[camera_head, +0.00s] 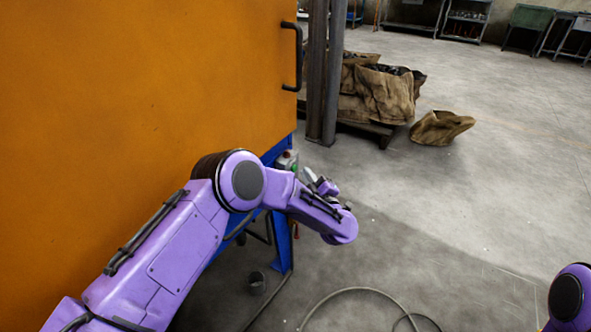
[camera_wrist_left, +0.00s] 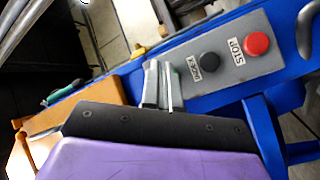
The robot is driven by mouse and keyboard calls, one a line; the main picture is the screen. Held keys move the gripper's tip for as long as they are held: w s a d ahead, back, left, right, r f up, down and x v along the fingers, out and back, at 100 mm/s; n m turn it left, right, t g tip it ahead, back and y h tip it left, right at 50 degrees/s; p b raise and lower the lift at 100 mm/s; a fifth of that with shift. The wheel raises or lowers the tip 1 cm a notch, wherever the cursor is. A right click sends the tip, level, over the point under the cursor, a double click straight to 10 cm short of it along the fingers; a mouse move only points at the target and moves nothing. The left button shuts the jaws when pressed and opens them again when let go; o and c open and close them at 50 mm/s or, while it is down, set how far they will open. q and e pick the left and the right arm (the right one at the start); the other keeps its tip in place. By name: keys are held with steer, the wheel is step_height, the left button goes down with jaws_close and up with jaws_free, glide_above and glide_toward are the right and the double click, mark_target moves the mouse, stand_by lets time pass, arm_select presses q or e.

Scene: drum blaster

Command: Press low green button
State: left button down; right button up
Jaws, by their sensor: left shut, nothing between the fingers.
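A grey control box (camera_wrist_left: 222,63) is mounted on the blue frame, with a red button (camera_wrist_left: 257,44) marked STOP and a black button (camera_wrist_left: 209,62) beside it. My right gripper is out of view.
The large orange cabinet (camera_head: 130,80) with a black handle (camera_head: 298,55) stands on the blue frame (camera_head: 281,245). A steel post (camera_head: 325,80) and brown sacks (camera_head: 385,92) stand behind. A hose (camera_head: 350,291) lies on the floor. Open floor is at right.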

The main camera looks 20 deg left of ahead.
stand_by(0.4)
arm_select(q)
steer(key=shift+a, duration=0.45)
steer(key=shift+w+a, duration=0.15)
steer(key=shift+a, duration=0.3)
stand_by(0.4)
steer(key=shift+d, duration=0.9)
steer(key=d, duration=0.2)
steer(key=s+d, duration=0.1)
steer(key=d, duration=0.2)
stand_by(0.3)
stand_by(0.7)
